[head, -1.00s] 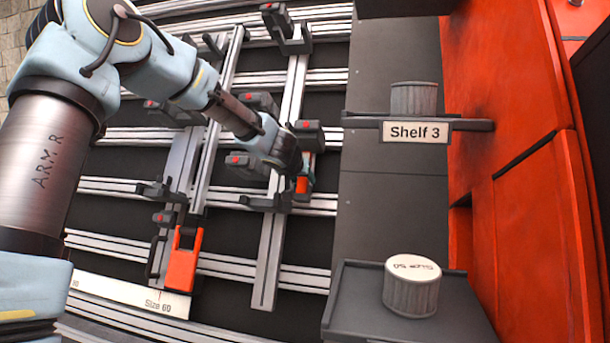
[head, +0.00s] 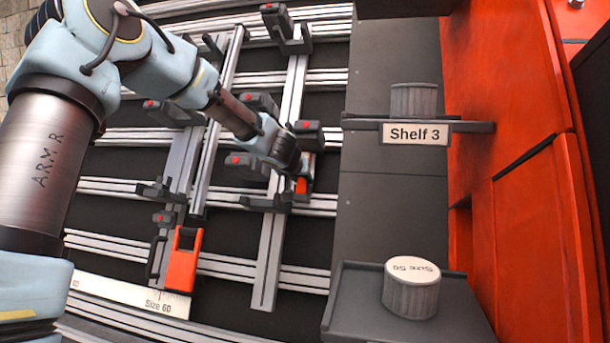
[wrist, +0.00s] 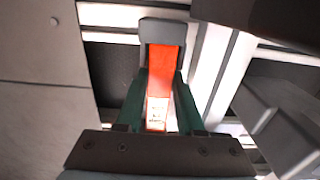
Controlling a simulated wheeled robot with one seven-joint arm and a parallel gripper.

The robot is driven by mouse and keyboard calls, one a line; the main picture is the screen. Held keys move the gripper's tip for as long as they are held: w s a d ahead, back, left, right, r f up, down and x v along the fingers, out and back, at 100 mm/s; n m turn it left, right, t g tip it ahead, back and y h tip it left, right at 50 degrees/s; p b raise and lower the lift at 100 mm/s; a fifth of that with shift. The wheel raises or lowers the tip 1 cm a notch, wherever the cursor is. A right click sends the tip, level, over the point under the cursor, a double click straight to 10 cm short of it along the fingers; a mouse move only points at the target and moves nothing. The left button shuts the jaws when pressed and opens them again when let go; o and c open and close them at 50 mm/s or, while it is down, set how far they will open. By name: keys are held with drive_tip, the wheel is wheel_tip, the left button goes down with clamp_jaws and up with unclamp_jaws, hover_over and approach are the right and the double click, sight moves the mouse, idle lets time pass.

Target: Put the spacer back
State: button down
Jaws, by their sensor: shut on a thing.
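A grey ribbed cylinder with a white top lettered with a size, which looks like a spacer (head: 411,290), stands upright on a dark tray (head: 345,320) at the lower right in the head view. A similar grey cylinder (head: 413,99) stands on the shelf labelled Shelf 3 (head: 360,122). My gripper (head: 301,178) is among the rails, left of both cylinders and apart from them. In the wrist view its two teal fingers (wrist: 163,85) are shut on an orange-red piece (wrist: 166,62) with a grey block at its far end. I cannot tell whether this piece is fixed to the rail.
Pale rails with dark clamps (head: 265,203) surround my gripper. An orange handle (head: 183,260) sits on the left rail above a white scale marked Size 60 (head: 135,296). A grey panel (head: 385,215) and an orange wall (head: 540,220) stand to the right.

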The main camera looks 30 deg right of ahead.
drive_tip(key=shift+s+a+r, duration=0.1)
drive_tip(key=shift+s+r, duration=0.05)
drive_tip(key=v, duration=1.1)
drive_tip(key=shift+p, duration=0.3)
idle(0.5)
